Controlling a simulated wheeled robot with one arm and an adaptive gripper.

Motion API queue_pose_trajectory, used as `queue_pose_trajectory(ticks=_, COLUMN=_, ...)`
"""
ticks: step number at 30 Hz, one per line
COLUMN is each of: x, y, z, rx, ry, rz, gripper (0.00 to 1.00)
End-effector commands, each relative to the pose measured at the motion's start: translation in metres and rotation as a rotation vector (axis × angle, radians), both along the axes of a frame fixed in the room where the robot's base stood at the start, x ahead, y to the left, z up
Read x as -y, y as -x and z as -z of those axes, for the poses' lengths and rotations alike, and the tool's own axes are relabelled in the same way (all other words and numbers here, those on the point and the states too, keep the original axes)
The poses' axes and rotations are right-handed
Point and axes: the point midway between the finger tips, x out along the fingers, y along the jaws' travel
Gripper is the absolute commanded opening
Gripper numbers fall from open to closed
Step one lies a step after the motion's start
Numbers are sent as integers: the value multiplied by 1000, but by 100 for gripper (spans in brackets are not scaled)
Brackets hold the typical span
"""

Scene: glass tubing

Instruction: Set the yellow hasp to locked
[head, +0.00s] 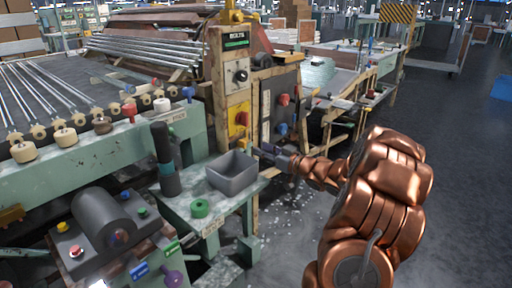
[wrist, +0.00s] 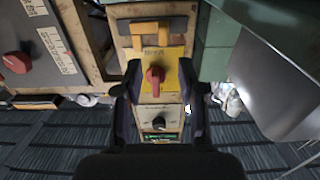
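The yellow hasp (wrist: 162,26) is on the beige control post, at the top of the wrist view. It shows as a yellow bar across a darker mount, with a lighter piece on its left. In the head view the hasp (head: 243,145) is small, low on the post beside my gripper's tip. I cannot tell its locked or unlocked position. My gripper (wrist: 160,68) is open and empty; its two dark fingers stand apart on either side of the post in the picture. In the head view my gripper (head: 268,151) points left at the post.
A red switch on a yellow plate (wrist: 155,77) shows between my fingers, with a black knob (wrist: 159,123) below.

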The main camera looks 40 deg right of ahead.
Motion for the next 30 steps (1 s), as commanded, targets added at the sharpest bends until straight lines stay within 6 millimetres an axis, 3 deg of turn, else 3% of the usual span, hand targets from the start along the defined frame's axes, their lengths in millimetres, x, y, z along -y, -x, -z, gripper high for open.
queue_pose_trajectory(ticks=6, x=7, y=25, z=0, rx=-1, ry=1, rz=3, gripper=40)
queue_pose_trajectory(ticks=12, x=10, y=36, z=0, rx=-1, ry=1, rz=3, gripper=40)
queue_pose_trajectory(ticks=30, x=9, y=38, z=0, rx=1, ry=1, rz=1, gripper=40)
